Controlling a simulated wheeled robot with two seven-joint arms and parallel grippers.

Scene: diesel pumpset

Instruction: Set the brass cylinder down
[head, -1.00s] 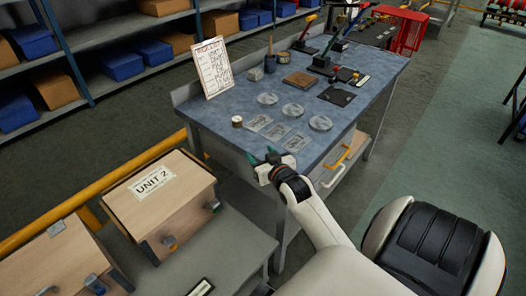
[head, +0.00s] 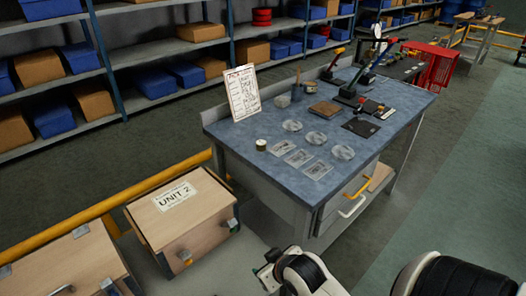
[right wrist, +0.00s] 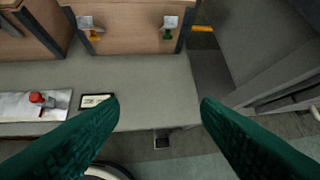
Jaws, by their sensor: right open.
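The brass cylinder (head: 261,145) is small and short, with a pale top and a dark side. It stands upright on the blue workbench top (head: 233,140), near the left edge. In the head view my right gripper (head: 264,270) is at the bottom, below the bench and well apart from the cylinder. In the right wrist view its two green fingers (right wrist: 160,112) are spread wide with nothing between them. The cylinder does not show in the right wrist view. My left gripper is in neither view.
Round discs (head: 317,138) and flat clear packets (head: 299,158) lie beside the cylinder. A paper checklist (head: 243,92) stands behind it. Wooden UNIT 2 box (head: 180,215) sits on a grey surface (right wrist: 150,80) at the left. A yellow rail (head: 105,206) runs behind the boxes.

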